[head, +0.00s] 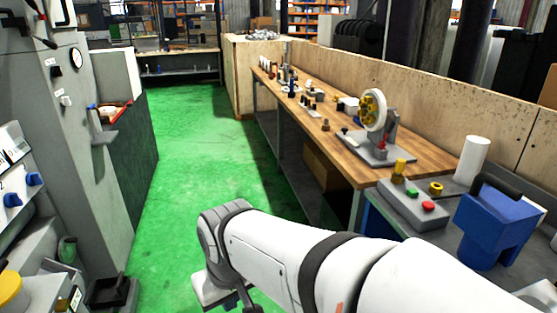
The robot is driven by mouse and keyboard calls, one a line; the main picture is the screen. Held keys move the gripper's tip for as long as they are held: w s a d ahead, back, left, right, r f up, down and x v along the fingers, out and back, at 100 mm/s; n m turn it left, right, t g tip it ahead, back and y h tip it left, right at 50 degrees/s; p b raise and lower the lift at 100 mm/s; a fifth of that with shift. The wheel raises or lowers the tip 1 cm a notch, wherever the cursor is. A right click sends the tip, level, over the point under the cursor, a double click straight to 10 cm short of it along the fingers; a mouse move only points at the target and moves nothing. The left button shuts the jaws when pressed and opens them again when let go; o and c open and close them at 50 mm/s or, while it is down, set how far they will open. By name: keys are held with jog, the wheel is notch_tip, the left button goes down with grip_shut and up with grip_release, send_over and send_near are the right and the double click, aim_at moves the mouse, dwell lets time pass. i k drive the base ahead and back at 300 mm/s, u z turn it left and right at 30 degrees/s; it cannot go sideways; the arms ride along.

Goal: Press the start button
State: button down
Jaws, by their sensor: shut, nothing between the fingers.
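A grey control box (405,205) stands at the right, at the near end of the wooden bench. It carries a green button (412,194), a red button (428,206) and a yellow-topped post (399,169). No label saying "start" can be read, so I cannot tell for sure which button is the start button. My white arm reaches from the lower right to the bottom middle, left of the box and apart from it.
A wheel on a grey stand (373,115) and small parts occupy the wooden bench (425,150). A blue block (495,228) and white cylinder (472,160) stand close to the control box. A grey machine (95,120) with knobs lines the left. The green floor (190,150) between is clear.

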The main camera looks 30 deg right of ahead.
aim_at(412, 193)
jog(key=i, duration=1.4)
jog(key=z, duration=3.1)
jog(key=i, duration=1)
jog(key=u, duration=0.05)
